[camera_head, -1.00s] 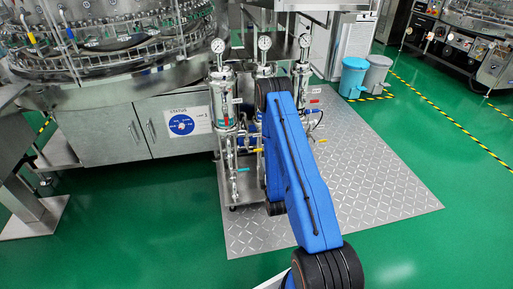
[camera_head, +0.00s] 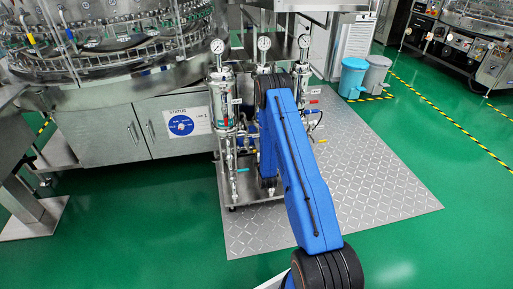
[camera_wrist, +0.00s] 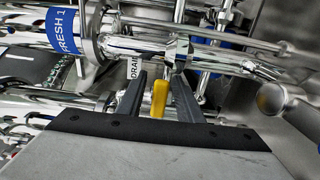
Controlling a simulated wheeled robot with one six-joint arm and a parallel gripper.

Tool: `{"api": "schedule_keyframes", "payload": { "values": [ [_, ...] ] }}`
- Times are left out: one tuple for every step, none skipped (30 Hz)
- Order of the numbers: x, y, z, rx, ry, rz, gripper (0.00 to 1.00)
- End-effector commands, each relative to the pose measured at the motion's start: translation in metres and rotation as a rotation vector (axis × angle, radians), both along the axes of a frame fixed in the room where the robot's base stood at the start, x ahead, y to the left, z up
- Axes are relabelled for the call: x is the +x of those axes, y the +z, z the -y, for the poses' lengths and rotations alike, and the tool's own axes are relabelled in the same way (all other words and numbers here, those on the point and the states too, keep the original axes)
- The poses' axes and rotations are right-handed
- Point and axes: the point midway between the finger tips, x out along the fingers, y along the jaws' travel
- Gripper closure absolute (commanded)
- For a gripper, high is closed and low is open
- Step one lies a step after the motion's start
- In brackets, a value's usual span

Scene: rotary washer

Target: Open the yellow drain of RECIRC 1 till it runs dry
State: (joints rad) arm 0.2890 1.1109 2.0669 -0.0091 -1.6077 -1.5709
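In the wrist view a yellow handle (camera_wrist: 159,98) stands between the two dark fingers of my gripper (camera_wrist: 160,92). The fingers are open, with narrow gaps visible on both sides of the handle. A DRAIN tag (camera_wrist: 132,68) is partly hidden behind the left finger. A blue label reading FRESH 1 (camera_wrist: 69,32) is on the pipe at upper left; no RECIRC 1 label is readable. In the head view my arm hides the gripper and the middle of the filter stand.
Chrome pipes (camera_wrist: 150,46) run close above the fingers. In the head view, filter housings with gauges (camera_head: 222,100) stand on a diamond-plate mat (camera_head: 370,190). The washer (camera_head: 110,45) is at left, with a status board (camera_head: 181,125). Floor to the right is clear.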

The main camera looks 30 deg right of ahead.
Motion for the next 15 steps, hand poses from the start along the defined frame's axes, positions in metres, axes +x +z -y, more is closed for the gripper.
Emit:
{"api": "schedule_keyframes", "payload": {
  "values": [
    [0.0034, 0.0001, 0.0010, 0.000, 0.000, 0.000, 0.67],
    [0.0048, 0.0000, 0.0013, 0.000, 0.000, 0.000, 0.67],
    [0.0065, -0.0001, 0.0018, 0.000, 0.000, -0.001, 0.67],
    [0.0073, -0.0001, 0.0020, 0.000, 0.000, -0.001, 0.67],
    [0.0080, -0.0001, 0.0022, 0.000, 0.000, -0.001, 0.67],
    [0.0085, -0.0001, 0.0024, 0.000, 0.000, -0.001, 0.67],
    [0.0086, -0.0001, 0.0025, 0.000, 0.000, -0.001, 0.67],
    [0.0086, -0.0001, 0.0025, 0.000, 0.000, -0.001, 0.67],
    [0.0086, -0.0001, 0.0025, 0.000, 0.000, -0.001, 0.67],
    [0.0086, -0.0001, 0.0025, 0.000, 0.000, -0.001, 0.67],
    [0.0086, -0.0001, 0.0025, 0.000, 0.000, -0.001, 0.67],
    [0.0085, -0.0001, 0.0024, 0.000, 0.000, -0.001, 0.67],
    [0.0085, -0.0001, 0.0024, 0.000, 0.000, -0.001, 0.70],
    [0.0084, -0.0001, 0.0024, 0.000, 0.000, -0.001, 0.77],
    [0.0084, -0.0001, 0.0023, 0.000, 0.000, -0.001, 0.86]
  ]
}}
